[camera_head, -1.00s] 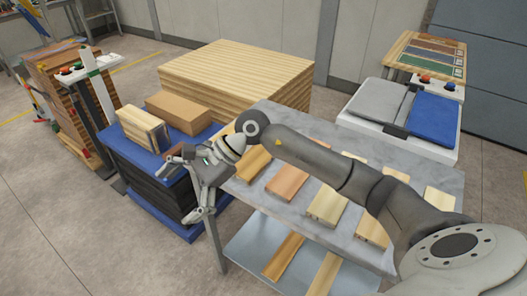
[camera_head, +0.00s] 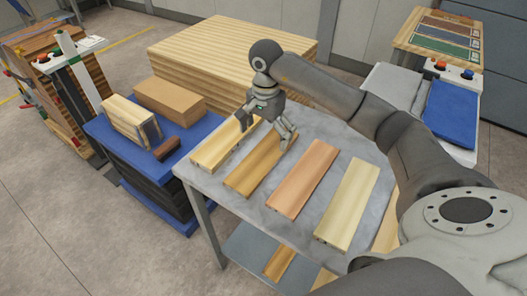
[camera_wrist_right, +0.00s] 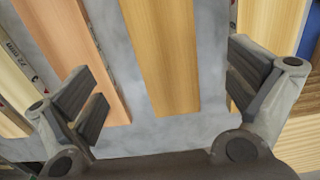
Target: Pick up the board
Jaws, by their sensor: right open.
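Several boards lie side by side on the grey table (camera_head: 325,125). A yellow-brown board (camera_head: 256,168) is second from the left, between a pale board (camera_head: 215,150) and a reddish board (camera_head: 302,178). My right gripper (camera_head: 266,128) is open and points down over the far end of the yellow-brown board. In the right wrist view, the yellow-brown board (camera_wrist_right: 165,55) lies between the spread fingers (camera_wrist_right: 165,95), with no finger seen touching it. The reddish board (camera_wrist_right: 95,50) lies to its left there. My left gripper is not in view.
A wider pale board (camera_head: 347,205) lies right of the reddish one. A blue-topped stack (camera_head: 112,148) left of the table carries a block, a box and a small brown object (camera_head: 167,148). A big wood stack (camera_head: 230,55) stands behind. My right arm covers the table's right side.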

